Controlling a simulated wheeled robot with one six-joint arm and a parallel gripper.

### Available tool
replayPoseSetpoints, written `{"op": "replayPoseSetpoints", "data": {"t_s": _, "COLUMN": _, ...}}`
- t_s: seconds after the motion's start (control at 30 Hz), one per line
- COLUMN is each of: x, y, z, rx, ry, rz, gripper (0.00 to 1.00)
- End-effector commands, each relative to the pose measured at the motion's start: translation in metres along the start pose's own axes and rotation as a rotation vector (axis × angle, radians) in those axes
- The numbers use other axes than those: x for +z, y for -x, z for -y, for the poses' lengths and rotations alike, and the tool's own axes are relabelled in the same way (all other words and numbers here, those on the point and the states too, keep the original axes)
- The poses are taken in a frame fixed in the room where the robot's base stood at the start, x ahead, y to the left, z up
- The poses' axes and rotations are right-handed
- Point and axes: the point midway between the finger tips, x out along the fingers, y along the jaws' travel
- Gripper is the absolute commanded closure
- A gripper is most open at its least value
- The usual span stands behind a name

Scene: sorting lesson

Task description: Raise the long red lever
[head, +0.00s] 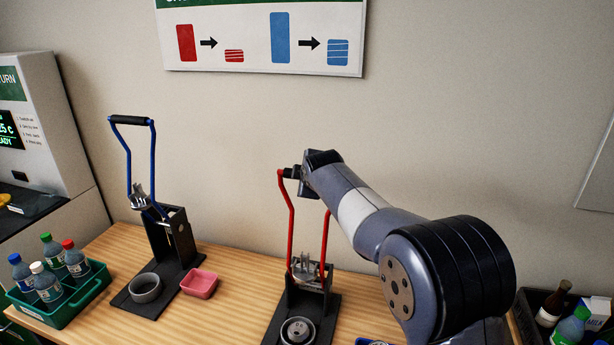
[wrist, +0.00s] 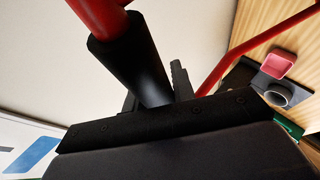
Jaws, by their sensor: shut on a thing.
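The long red lever (head: 291,215) stands upright on its black press in the middle of the table, its red arms rising to a black grip at the top. My gripper (head: 292,173) is at the top of the lever, shut on the black grip. In the wrist view the black grip (wrist: 135,62) runs between the jaws of my gripper (wrist: 155,100), and a red arm (wrist: 245,50) of the lever slopes away to the right. My arm hides part of the grip and the right side of the lever in the head view.
A press with a raised blue lever (head: 153,165) stands to the left. A pink tray (head: 199,284) and a grey ring (head: 146,288) are near it. A green crate (head: 94,291) of bottles is at far left. A dark crate (head: 533,301) is at right. The wall is behind.

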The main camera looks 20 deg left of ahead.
Motion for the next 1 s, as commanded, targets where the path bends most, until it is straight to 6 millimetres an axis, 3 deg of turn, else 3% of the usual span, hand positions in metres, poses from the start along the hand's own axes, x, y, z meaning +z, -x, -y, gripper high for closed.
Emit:
{"op": "replayPoseSetpoints", "data": {"t_s": 0.03, "x": 0.004, "y": -0.004, "z": 0.009, "rx": -0.021, "ry": -0.001, "rz": 0.009, "gripper": 1.0}}
{"op": "replayPoseSetpoints", "data": {"t_s": 0.3, "x": 0.004, "y": -0.005, "z": 0.01, "rx": -0.022, "ry": -0.001, "rz": 0.009, "gripper": 1.0}}
{"op": "replayPoseSetpoints", "data": {"t_s": 0.33, "x": 0.004, "y": -0.005, "z": 0.01, "rx": -0.022, "ry": -0.001, "rz": 0.009, "gripper": 0.73}}
{"op": "replayPoseSetpoints", "data": {"t_s": 0.57, "x": 0.003, "y": -0.004, "z": 0.008, "rx": -0.017, "ry": 0.0, "rz": 0.007, "gripper": 0.54}}
{"op": "replayPoseSetpoints", "data": {"t_s": 0.87, "x": 0.001, "y": 0.001, "z": 0.004, "rx": -0.009, "ry": 0.0, "rz": 0.003, "gripper": 0.54}}
{"op": "replayPoseSetpoints", "data": {"t_s": 1.0, "x": 0.001, "y": 0.012, "z": 0.004, "rx": -0.007, "ry": 0.0, "rz": 0.003, "gripper": 0.54}}
